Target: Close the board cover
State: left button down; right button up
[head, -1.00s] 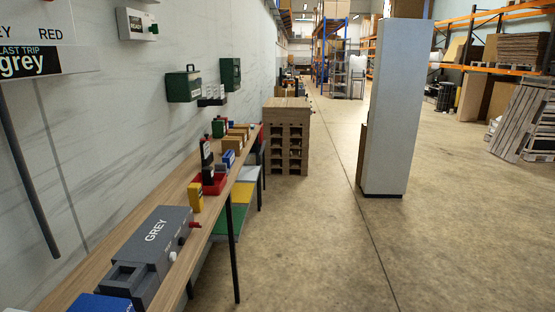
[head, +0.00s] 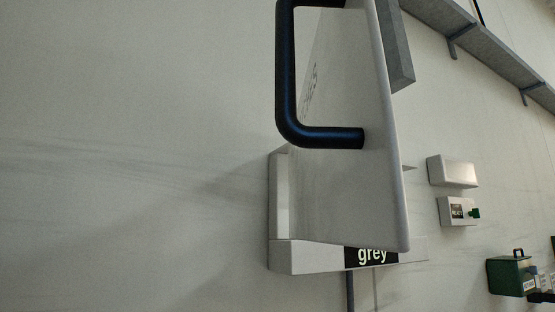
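The board (head: 310,260) is a pale box-like frame on the wall, with a black "grey" label on its lower edge. Its cover (head: 345,190) is a pale panel standing open, out from the wall toward me, seen at a steep slant. A thick dark bar handle (head: 286,75) is on the cover's left face. Faint lettering on that face is too slanted to read. The cover hides much of the board, and its top is cut off by the picture. Neither of my grippers shows in the head view.
To the right on the wall are a small pale box with a raised lid (head: 458,212) and a green box (head: 510,275). A grey ledge on brackets (head: 450,25) runs at the upper right. The wall left of the board is bare.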

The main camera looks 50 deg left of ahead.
aim_at(346, 186)
jog(key=u, duration=1.5)
